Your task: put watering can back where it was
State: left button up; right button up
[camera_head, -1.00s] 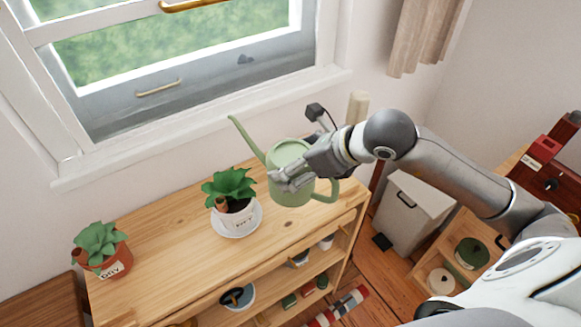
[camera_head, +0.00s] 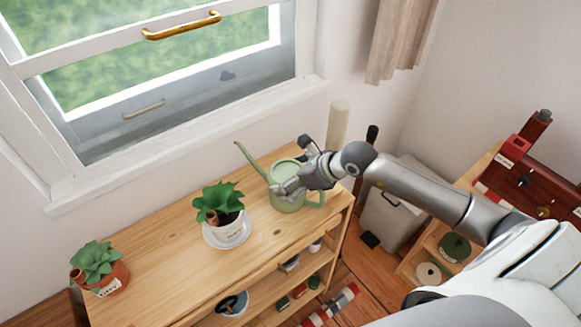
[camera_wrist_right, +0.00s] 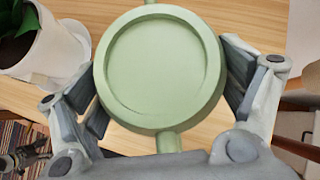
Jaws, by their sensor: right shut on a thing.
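The green watering can (camera_head: 287,187) is upright at the right end of the wooden shelf unit's top, its long spout pointing up and left. My right gripper (camera_head: 290,190) is shut on its body from the right. In the right wrist view the can (camera_wrist_right: 162,68) fills the space between the two fingers, with wood behind it. I cannot tell whether its base touches the shelf top. My left gripper is not in view.
A potted plant on a white saucer (camera_head: 226,233) stands close left of the can. Another plant in a terracotta pot (camera_head: 107,280) is at the far left. The shelf top (camera_head: 165,262) is clear between them. A white bin (camera_head: 395,212) stands right of the unit.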

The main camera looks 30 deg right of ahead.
jog(key=shift+w, duration=0.1)
jog(key=shift+f, duration=0.1)
jog(key=o, duration=1.7)
jog(key=shift+f, duration=0.1)
jog(key=b+v, duration=0.2)
jog(key=v, duration=0.8)
jog(key=shift+f, duration=0.1)
jog(key=shift+v, duration=1.2)
jog(key=shift+a, duration=0.15)
